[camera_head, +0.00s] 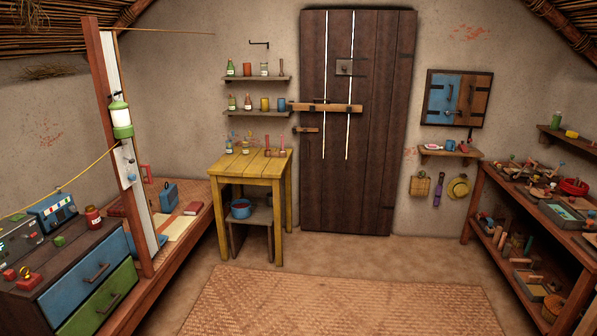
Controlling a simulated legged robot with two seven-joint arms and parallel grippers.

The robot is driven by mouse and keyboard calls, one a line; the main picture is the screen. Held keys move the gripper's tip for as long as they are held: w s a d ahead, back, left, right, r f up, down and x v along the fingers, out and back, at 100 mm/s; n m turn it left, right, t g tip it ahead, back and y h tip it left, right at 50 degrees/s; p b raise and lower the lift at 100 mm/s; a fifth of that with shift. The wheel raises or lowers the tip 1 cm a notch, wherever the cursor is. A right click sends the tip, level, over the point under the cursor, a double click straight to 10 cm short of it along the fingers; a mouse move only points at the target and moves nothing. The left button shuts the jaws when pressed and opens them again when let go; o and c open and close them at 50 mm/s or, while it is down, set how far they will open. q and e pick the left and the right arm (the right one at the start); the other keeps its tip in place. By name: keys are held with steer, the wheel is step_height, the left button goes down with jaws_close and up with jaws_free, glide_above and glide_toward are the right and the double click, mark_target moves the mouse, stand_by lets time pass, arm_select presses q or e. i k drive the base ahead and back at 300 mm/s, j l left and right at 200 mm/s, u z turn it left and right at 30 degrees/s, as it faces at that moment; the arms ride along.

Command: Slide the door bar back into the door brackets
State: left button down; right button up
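The dark plank door (390,150) stands in the back wall, with two bright vertical slits in its left half. A light wooden door bar (330,107) lies level across the left part of the door, at about mid-height. Its left end reaches past the door's left edge. Bracket details on the bar are too small to tell. A shorter wooden piece (307,129) sits just below, at the door's left edge. Neither of my grippers is in view.
A yellow table (250,166) with small bottles stands left of the door, below two wall shelves (257,113). A woven mat (340,305) covers the floor in front. A loaded shelf unit (480,200) is at right; a drawer chest (75,275) and low bench are at left.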

mark_target(297, 106)
steer(key=i, duration=2.7)
